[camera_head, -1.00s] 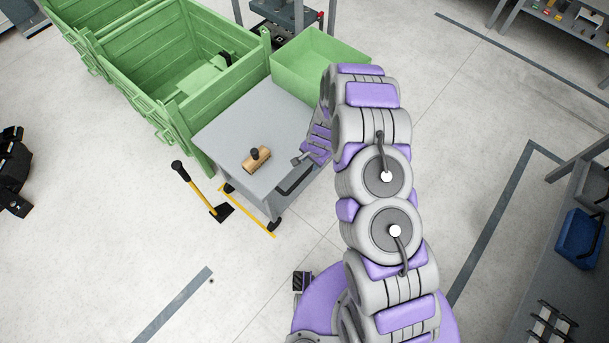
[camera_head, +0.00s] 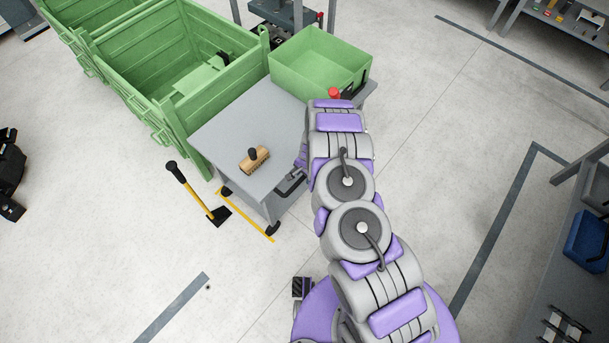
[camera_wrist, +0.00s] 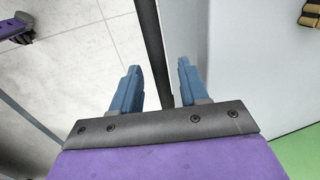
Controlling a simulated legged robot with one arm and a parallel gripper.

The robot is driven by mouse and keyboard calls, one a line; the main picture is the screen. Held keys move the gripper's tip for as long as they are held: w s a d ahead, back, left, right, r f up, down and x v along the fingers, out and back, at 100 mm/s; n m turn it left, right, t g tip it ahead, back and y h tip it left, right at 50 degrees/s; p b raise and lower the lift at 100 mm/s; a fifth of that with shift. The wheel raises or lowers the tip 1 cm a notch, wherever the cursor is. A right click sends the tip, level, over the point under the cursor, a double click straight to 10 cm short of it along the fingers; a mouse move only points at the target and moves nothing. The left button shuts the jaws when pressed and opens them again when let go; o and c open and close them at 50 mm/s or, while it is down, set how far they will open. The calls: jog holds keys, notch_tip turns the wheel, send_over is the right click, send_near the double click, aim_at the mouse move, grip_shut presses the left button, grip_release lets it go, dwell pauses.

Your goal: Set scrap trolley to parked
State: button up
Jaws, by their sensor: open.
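The scrap trolley (camera_head: 222,128) is a grey flat-topped cart on dark castors, standing against the green crates in the head view. A black handle bar (camera_head: 290,184) sits on its near right side. The fingers are apart and not closed on the bar. Whether either finger touches it I cannot tell. In the head view my arm hides most of the gripper. A yellow floor line (camera_head: 250,218) runs by the trolley's castors.
A wooden brush (camera_head: 255,160) lies on the trolley top. A yellow-handled tool with a dark head (camera_head: 220,214) stands left of the trolley. Floor to the right is open.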

jog(key=shift+c, duration=0.2)
grip_shut()
dwell(0.4)
